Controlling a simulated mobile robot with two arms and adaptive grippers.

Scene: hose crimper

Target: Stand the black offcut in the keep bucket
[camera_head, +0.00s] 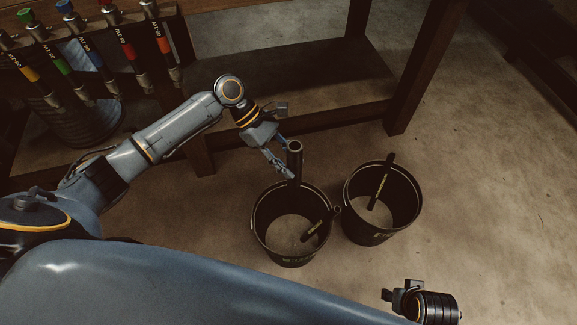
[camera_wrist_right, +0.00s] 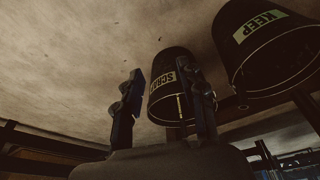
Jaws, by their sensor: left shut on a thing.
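The black offcut (camera_head: 296,160) is a dark tube, near upright over the back rim of the left bucket in the head view. My left gripper (camera_head: 289,168) is shut on it from the left. Its lower part reaches inside the bucket; I cannot tell whether it touches the floor of it. That bucket seems to be the keep bucket (camera_head: 266,236); a KEEP label shows in the right wrist view (camera_wrist_right: 258,40). A short black piece with a yellow band (camera_head: 316,225) leans inside it. My right gripper (camera_wrist_right: 163,80) is open and empty, low at the right in the head view (camera_head: 393,294).
The scrap bucket (camera_head: 367,229) stands close on the right, with a black yellow-banded piece (camera_head: 379,188) leaning in it; its label shows in the right wrist view (camera_wrist_right: 160,85). A wooden bench (camera_head: 290,125) is behind. Several colour-banded hoses (camera_head: 95,60) hang at upper left. Floor at right is clear.

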